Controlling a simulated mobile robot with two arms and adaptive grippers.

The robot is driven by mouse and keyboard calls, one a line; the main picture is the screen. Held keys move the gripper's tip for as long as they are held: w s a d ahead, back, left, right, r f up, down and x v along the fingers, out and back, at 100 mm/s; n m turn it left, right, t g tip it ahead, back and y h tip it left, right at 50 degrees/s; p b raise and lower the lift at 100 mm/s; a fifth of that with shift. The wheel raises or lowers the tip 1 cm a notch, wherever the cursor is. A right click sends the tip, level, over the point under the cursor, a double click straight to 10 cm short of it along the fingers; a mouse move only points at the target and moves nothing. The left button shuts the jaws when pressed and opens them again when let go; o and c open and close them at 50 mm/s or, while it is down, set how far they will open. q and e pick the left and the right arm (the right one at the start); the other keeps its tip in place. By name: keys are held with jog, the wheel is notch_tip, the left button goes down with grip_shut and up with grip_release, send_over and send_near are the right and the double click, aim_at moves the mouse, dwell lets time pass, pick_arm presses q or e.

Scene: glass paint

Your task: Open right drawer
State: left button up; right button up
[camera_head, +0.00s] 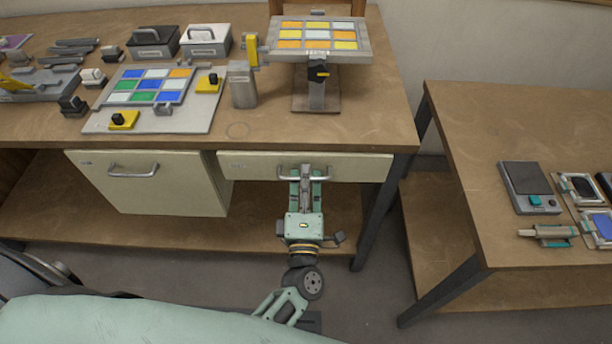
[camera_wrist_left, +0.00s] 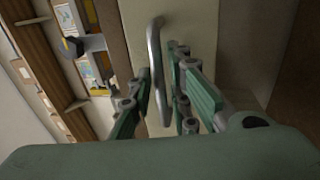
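The right drawer (camera_head: 245,166) is a shallow cream front under the workbench top, and it looks closed. Its metal bar handle (camera_head: 323,178) faces me, partly hidden by my left gripper (camera_head: 306,174). In the left wrist view, the handle (camera_wrist_left: 157,65) runs between the two green fingers of my left gripper (camera_wrist_left: 160,95). The fingers are apart, one on each side of the bar, with gaps visible. My right gripper is in neither view.
A larger cream cabinet front (camera_head: 150,190) with its own handle sits left of the drawer. The workbench top (camera_head: 270,130) holds glass panels, boxes and tools. A dark table leg (camera_head: 376,215) stands right of the drawer. A second table (camera_head: 470,130) is farther right.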

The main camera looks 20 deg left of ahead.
pick_arm(q)
grip_shut()
dwell(0.5)
jog(key=r+v, duration=0.2)
jog(key=v, duration=0.8)
jog(key=r+v, duration=0.1)
jog(key=v, duration=0.9)
jog(key=shift+s+r+p, duration=0.3)
jog(key=shift+r, duration=0.05)
jog(key=shift+d, duration=0.15)
grip_release()
